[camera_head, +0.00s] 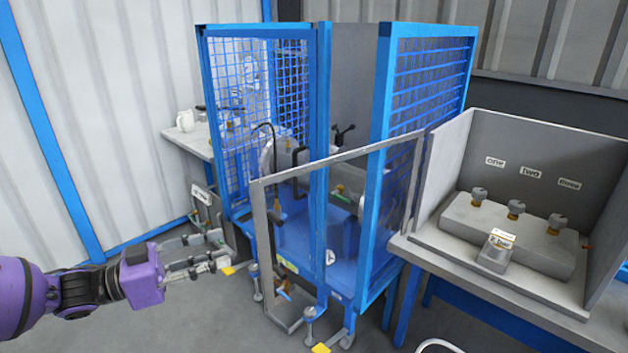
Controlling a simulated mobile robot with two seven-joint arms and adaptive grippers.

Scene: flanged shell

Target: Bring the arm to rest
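My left arm comes in from the left edge, purple and black. Its gripper (219,251) points right, with its two grey fingers apart and nothing seen between them. It hangs in front of the lower left side of a blue-framed cage (320,150); I cannot tell whether it touches anything. My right gripper is out of view.
A grey hinged frame (262,240) stands at the front of the cage. On the right, a table (480,291) bears a grey block with several knobs (515,225) and a small labelled block (495,252). A white jug (185,121) stands behind left. Floor is clear at lower left.

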